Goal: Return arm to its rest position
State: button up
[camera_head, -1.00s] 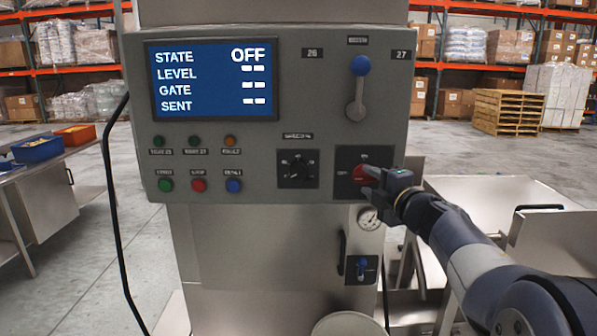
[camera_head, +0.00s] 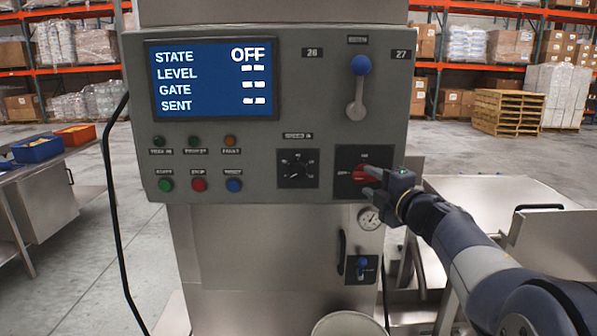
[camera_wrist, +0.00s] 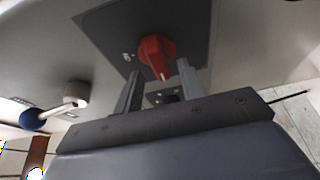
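My gripper (camera_head: 374,181) is at the lower right of the grey control panel (camera_head: 230,120), in front of the red rotary switch (camera_head: 362,173). In the wrist view my gripper (camera_wrist: 158,88) has its two fingers apart, with the red switch (camera_wrist: 156,52) just beyond the tips and nothing held between them. My arm reaches in from the lower right of the head view. The panel's screen (camera_head: 212,80) reads STATE OFF, with dashes for LEVEL, GATE and SENT.
A blue-knobbed lever (camera_head: 358,88) stands above the switch, and a black dial (camera_head: 297,169) is to its left. A gauge (camera_head: 369,218) and a small blue valve (camera_head: 361,268) are below. Steel tables stand left and right. Open floor lies behind.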

jog(key=shift+x, duration=1.05)
jog(key=shift+d+f+m+b, duration=0.1)
jog(key=shift+f+m+b, duration=0.3)
jog(key=shift+b, duration=0.35)
jog(key=shift+s+m+t+b, duration=0.2)
jog(key=shift+m+t+b, duration=0.2)
jog(key=shift+m+b, duration=0.1)
jog(key=m+t+b, duration=0.1)
jog(key=m+b, duration=0.1)
jog(key=m, duration=0.1)
jog(key=shift+r+m+t+b, duration=0.2)
jog(key=shift+m+t+b, duration=0.2)
jog(key=shift+m+b, duration=0.45)
jog(key=shift+r+m, duration=0.1)
jog(key=shift+m, duration=0.15)
